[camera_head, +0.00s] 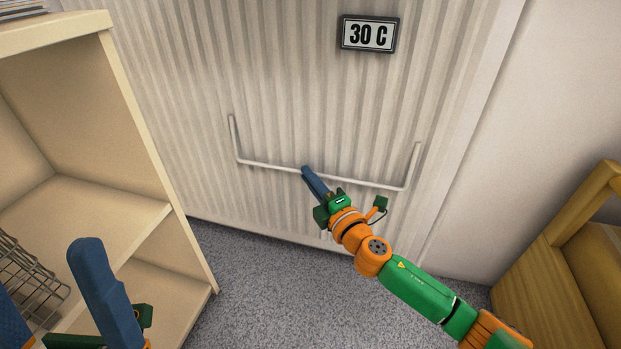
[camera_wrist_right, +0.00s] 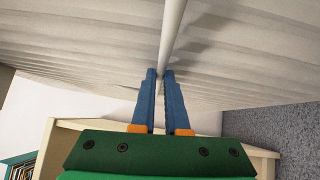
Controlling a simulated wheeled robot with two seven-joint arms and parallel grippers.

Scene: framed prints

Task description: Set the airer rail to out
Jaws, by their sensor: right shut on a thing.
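The airer rail (camera_head: 270,165) is a thin white U-shaped bar on the front of the ribbed panel. Its two side arms run up to the panel at left and right. My right gripper (camera_head: 305,171) is shut on the rail's long bar near its middle. In the right wrist view, the rail (camera_wrist_right: 173,35) runs down between the two blue fingers of my right gripper (camera_wrist_right: 160,75). My left gripper (camera_head: 88,250) shows at the lower left, in front of the shelf unit, away from the rail.
The ribbed off-white panel (camera_head: 190,90) bears a "30 C" sign (camera_head: 368,34) above the rail. A cream shelf unit (camera_head: 150,150) with a wire basket (camera_head: 25,280) stands at left. A wooden-framed seat (camera_head: 560,260) stands at right. Grey carpet (camera_head: 260,290) between them is clear.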

